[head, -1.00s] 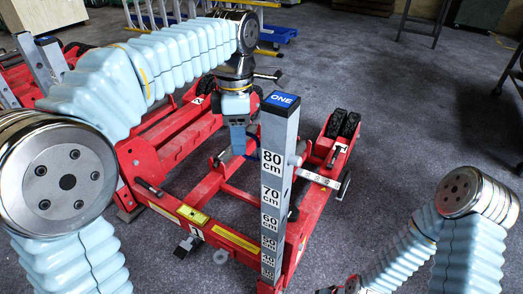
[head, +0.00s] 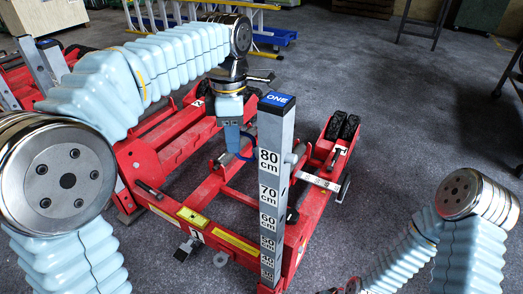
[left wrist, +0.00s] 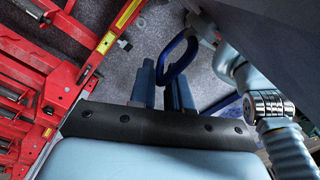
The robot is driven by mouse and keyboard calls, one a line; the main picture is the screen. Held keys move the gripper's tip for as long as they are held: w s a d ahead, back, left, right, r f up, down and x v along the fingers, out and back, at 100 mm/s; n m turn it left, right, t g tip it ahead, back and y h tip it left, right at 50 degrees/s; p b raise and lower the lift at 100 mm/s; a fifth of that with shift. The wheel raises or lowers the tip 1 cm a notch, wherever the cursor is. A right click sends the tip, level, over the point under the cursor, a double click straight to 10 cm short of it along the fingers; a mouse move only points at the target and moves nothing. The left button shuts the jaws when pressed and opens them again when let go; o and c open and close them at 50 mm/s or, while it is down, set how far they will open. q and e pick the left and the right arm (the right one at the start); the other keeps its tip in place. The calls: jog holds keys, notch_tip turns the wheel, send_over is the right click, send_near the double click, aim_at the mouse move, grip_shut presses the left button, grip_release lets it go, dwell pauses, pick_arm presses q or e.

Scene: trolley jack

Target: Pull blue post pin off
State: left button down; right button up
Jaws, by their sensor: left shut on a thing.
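The grey post (head: 276,190) stands upright on the red trolley jack, with a blue "ONE" cap and cm marks. The blue post pin (head: 250,153) shows as a thin blue loop left of the post, partly hidden behind it. My left gripper (head: 232,148) points down beside the post and is shut on the pin's loop. In the left wrist view the loop (left wrist: 170,78) runs up from between the fingers (left wrist: 162,92) toward the dark post (left wrist: 262,40). Whether the pin's shaft is still in the post cannot be told. My right gripper is out of view.
The red jack frame (head: 215,232) spreads around the post, with black wheels (head: 341,127) behind right. Another red jack with a grey post (head: 40,62) stands at the left. A yellow ladder and blue trolley (head: 262,36) stand behind.

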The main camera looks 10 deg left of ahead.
pick_arm(q)
jog(key=w+a+p, duration=0.2)
jog(key=a, duration=0.5)
jog(key=shift+w+a, duration=0.25)
jog(key=shift+w, duration=0.1)
dwell(0.4)
jog(key=shift+w+a+r, duration=0.25)
jog(key=shift+a+r, duration=0.25)
jog(key=shift+a, duration=0.2)
jog(key=shift+w+a+r, duration=0.25)
jog(key=shift+a+r, duration=0.25)
jog(key=shift+a, duration=0.15)
